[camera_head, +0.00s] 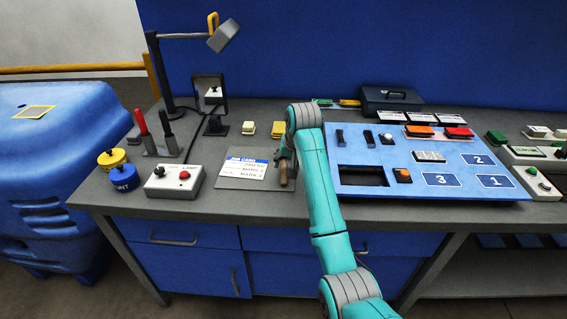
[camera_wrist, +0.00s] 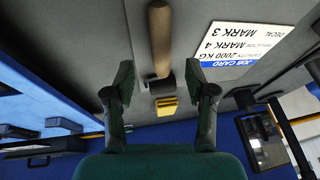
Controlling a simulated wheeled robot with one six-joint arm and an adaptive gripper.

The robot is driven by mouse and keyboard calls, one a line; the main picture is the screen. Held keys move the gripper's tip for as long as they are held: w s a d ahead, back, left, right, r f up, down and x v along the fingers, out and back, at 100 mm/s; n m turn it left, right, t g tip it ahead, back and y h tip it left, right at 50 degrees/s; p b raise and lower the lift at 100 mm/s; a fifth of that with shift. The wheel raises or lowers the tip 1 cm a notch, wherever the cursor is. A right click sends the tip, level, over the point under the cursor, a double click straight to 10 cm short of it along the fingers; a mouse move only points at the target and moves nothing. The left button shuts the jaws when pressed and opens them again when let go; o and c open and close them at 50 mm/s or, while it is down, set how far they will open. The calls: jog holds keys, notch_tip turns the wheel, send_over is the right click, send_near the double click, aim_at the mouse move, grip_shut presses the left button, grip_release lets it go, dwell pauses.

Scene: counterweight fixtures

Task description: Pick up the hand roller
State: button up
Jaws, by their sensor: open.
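The hand roller has a tan wooden handle (camera_head: 284,174) and a dark roller end. It lies on the grey mat just right of the job card in the head view. In the wrist view its handle (camera_wrist: 160,38) runs down from the top edge to the dark roller end (camera_wrist: 160,87). My gripper (camera_wrist: 160,72) is open, with one green-padded finger on each side of the roller, and both fingers look clear of it. In the head view my arm and gripper (camera_head: 285,152) hide the roller's far end.
The job card (camera_head: 243,168) lies left of the roller, and a control box (camera_head: 174,183) stands further left. A blue panel (camera_head: 355,155) with raised parts is close on the right. A yellow block (camera_head: 278,129) sits behind the roller. The bench's front edge is near.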

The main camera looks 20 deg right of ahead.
aim_at(284, 169)
jog(key=x, duration=0.5)
jog(key=shift+a, duration=0.1)
jog(key=shift+r, duration=0.1)
jog(key=shift+c, duration=0.3)
grip_shut()
